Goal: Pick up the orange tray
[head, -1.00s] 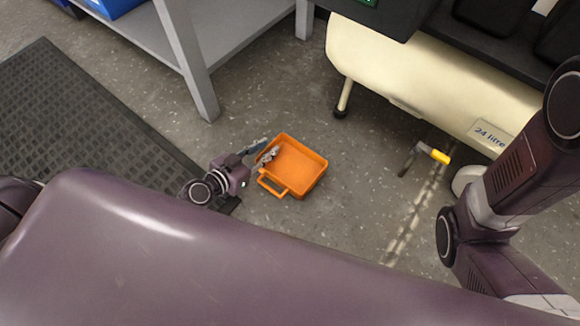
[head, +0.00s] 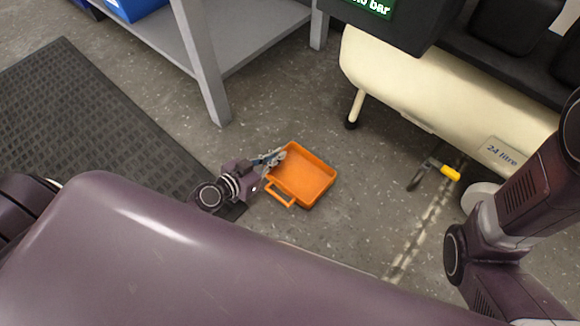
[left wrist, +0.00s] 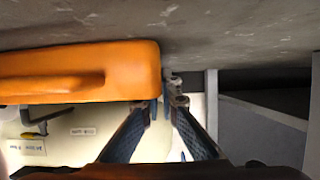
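The orange tray (head: 318,186) lies on the floor in the middle of the head view, with a loop handle on its near left side. My left gripper (head: 275,158) is at the tray's left wall, its fingers drawn close together. In the left wrist view, the tray (left wrist: 80,62) fills the upper left.
A grey shelf unit (head: 215,95) stands behind the tray, its leg close by. A cream tank (head: 440,95) marked "24 litre" is at the upper right. A yellow-handled tool (head: 447,172) is right of the tray. A dark mat (head: 90,130) lies left.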

